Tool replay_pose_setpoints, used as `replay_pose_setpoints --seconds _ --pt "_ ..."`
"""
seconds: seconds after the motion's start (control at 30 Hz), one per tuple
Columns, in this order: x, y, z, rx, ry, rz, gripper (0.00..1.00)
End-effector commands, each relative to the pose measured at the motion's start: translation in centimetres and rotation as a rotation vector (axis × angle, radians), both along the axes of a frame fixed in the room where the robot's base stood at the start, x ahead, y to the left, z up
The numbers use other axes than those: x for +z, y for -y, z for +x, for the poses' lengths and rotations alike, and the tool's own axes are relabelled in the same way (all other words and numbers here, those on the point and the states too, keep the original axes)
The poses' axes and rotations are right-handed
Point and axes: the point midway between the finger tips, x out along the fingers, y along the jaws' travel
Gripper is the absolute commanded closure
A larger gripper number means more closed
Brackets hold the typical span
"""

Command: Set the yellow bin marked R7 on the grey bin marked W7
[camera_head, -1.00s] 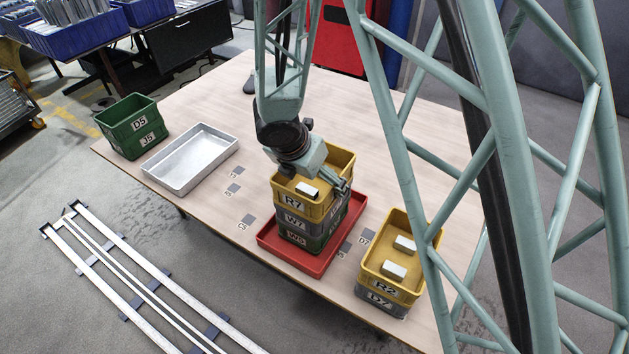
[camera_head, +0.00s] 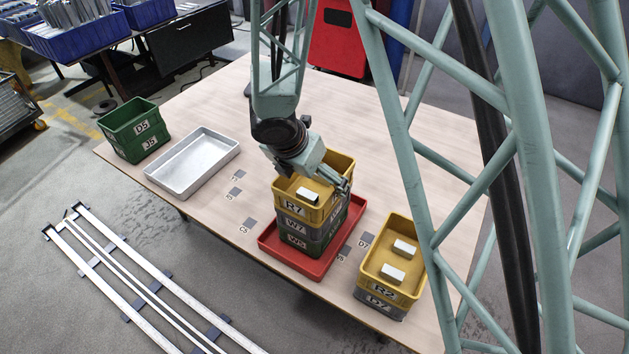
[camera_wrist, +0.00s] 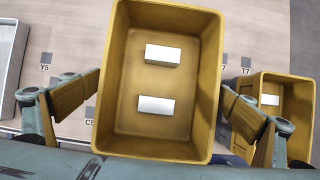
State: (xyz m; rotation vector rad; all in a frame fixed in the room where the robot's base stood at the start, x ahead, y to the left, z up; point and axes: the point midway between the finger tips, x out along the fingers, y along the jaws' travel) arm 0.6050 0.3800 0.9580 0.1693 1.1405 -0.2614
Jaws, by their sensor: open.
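The yellow bin marked R7 (camera_head: 316,207) sits level on the grey bin marked W7 (camera_head: 299,226). That grey bin stands on a green bin marked W5 (camera_head: 297,243), inside a red tray (camera_head: 327,266). In the wrist view the yellow bin (camera_wrist: 160,20) holds two pale blocks (camera_wrist: 163,54). My gripper (camera_wrist: 162,92) is open over the stack, with one finger beside each side wall of the yellow bin. The fingers look clear of its walls, though the gaps are small. My wrist hides part of the stack's far side in the head view.
A yellow bin marked R2 (camera_head: 371,270) with two blocks stands on a grey bin marked D7 (camera_head: 378,303) to the right. A silver tray (camera_head: 192,163) and green bins D5 (camera_head: 140,127) and J5 (camera_head: 148,146) stand left. The table (camera_head: 235,105) is free behind the stack.

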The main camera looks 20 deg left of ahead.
Motion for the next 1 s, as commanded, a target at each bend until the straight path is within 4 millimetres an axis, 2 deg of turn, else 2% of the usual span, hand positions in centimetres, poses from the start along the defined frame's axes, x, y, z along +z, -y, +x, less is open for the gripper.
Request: replay_pose_setpoints --seconds 0.03,0.2,0.5,0.7,1.0 --pt "1.0 -0.2 -0.3 0.000 0.001 0.001 0.00" --pt "3.3 -0.5 -1.3 0.000 0.002 0.002 0.00" --pt "6.9 -1.0 -2.9 0.000 0.000 0.001 0.00" --pt "8.3 -1.1 -3.5 -0.001 0.000 0.001 0.00" --pt "8.6 -1.1 -3.7 0.000 0.000 0.000 0.00"
